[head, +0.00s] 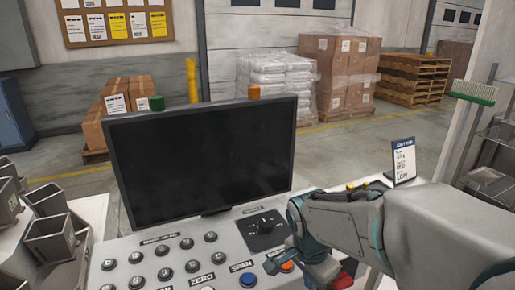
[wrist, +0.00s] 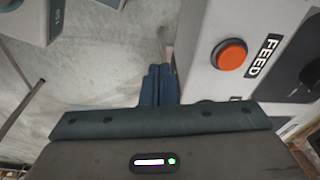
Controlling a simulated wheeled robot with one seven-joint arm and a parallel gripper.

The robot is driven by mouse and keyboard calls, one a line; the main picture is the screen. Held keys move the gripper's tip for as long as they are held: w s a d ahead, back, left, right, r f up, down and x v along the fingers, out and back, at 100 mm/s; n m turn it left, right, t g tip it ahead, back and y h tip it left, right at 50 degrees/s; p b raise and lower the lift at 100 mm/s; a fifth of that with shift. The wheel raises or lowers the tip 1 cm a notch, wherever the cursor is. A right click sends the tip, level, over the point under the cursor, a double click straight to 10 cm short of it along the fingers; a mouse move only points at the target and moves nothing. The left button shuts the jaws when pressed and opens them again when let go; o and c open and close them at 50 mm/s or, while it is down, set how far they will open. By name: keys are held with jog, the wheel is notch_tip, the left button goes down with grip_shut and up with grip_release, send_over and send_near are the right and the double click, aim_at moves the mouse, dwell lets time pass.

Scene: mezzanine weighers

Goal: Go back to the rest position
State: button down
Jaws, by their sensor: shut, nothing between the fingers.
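My gripper (wrist: 158,84) shows in the wrist view with its two dark blue fingers together and nothing between them. In the head view my arm reaches in from the lower right over the control panel (head: 226,231), and its end hangs above the panel's right part. In the wrist view the fingers are beside the panel's edge, left of an orange button (wrist: 229,54) labelled FEED, and apart from it. In the head view part of an orange button (head: 287,267) shows next to my arm's end.
A black monitor (head: 205,155) stands on the panel, with a blue button (head: 248,280) and several grey buttons below it. A small sign (head: 403,160) stands at the right. Grey bins (head: 50,238) are at the left. Wrapped pallets (head: 338,72) stand behind on open floor.

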jog(key=s+d+r+n+t+y, duration=0.1)
jog(key=s+d+r+n+t, duration=0.1)
jog(key=s+r+n, duration=0.2)
jog(key=shift+s+d+n, duration=0.25)
jog(key=shift+s+n, duration=1.3)
jog(key=shift+n, duration=2.25)
jog(key=shift+d, duration=0.15)
